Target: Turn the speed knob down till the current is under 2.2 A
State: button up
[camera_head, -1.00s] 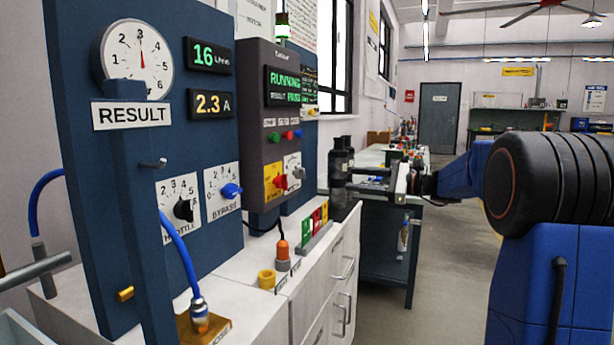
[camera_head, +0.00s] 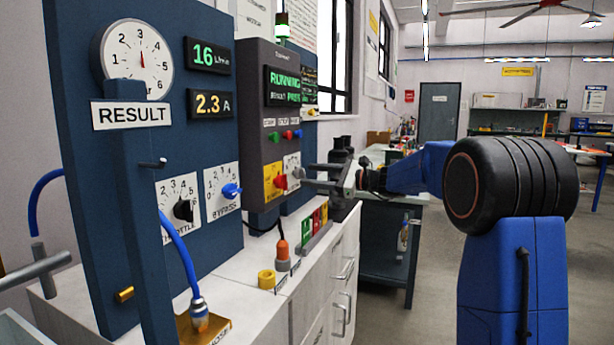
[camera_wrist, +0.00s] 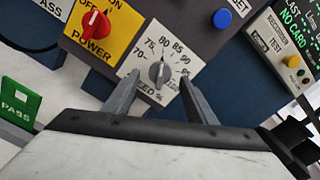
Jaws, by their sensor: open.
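The grey speed knob (camera_wrist: 158,72) sits on a white dial plate with printed numbers in the wrist view. Its plate (camera_head: 292,165) shows at the lower right of the grey control box in the head view. My gripper (camera_wrist: 157,90) is open and empty, its two fingers pointing at the dial on either side of the knob's lower part. I cannot tell whether they touch the knob. In the head view my gripper (camera_head: 308,176) reaches from the right to the front of the control box. The current display (camera_head: 212,104) reads 2.3 A.
The red power switch (camera_wrist: 95,24) on its yellow plate is just left of the speed dial. A blue button (camera_wrist: 222,18) is above right. The green PASS block (camera_wrist: 20,100) stands lower left. The flow display (camera_head: 208,55) reads 16.

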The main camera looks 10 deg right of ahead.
aim_at(299, 173)
jog(key=shift+x, duration=1.3)
jog(key=c, duration=1)
jog(key=shift+c, duration=0.2)
jog(key=shift+n, duration=2.8)
jog(key=o, duration=1)
